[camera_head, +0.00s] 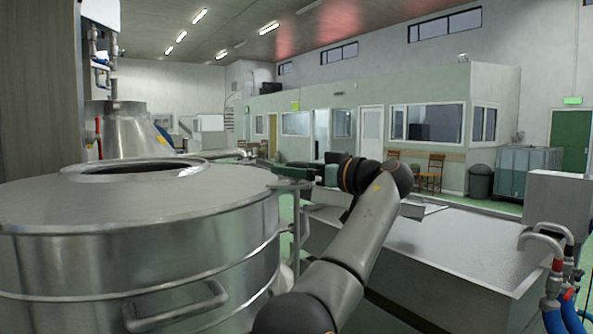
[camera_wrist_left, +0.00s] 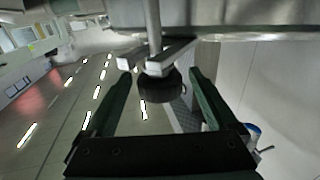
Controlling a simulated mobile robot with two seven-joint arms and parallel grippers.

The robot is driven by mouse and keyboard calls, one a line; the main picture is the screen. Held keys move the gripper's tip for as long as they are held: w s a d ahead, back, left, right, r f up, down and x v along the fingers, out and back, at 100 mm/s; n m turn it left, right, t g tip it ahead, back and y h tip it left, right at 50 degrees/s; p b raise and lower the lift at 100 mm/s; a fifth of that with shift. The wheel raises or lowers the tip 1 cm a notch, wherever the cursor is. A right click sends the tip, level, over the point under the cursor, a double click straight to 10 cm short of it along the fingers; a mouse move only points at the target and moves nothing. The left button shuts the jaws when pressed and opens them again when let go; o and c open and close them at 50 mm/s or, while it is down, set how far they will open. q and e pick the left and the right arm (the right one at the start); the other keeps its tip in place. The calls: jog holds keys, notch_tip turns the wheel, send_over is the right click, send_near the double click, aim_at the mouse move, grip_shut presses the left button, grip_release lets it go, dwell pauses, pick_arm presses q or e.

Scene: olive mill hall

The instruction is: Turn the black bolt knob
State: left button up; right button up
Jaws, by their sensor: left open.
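The black bolt knob (camera_wrist_left: 158,92) shows in the left wrist view as a dark round knob on a metal rod, just below a forked metal bracket (camera_wrist_left: 160,57) at the edge of a steel vessel. My left gripper (camera_wrist_left: 160,76) is open, with one dark green finger on each side of the knob and visible gaps between. In the head view my left gripper (camera_head: 291,178) is at the right rim of the big round steel vessel (camera_head: 130,205). I cannot make out the knob in the head view. My right gripper is not in view.
The vessel has a round opening (camera_head: 135,168) on top and a bar handle (camera_head: 175,308) on its front. A long steel trough (camera_head: 455,245) stands to the right, with blue hoses (camera_head: 555,318) at its far right.

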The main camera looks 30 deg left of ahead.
pick_arm(q)
jog(key=s+d, duration=0.2)
jog(key=d, duration=1)
jog(key=shift+w, duration=0.1)
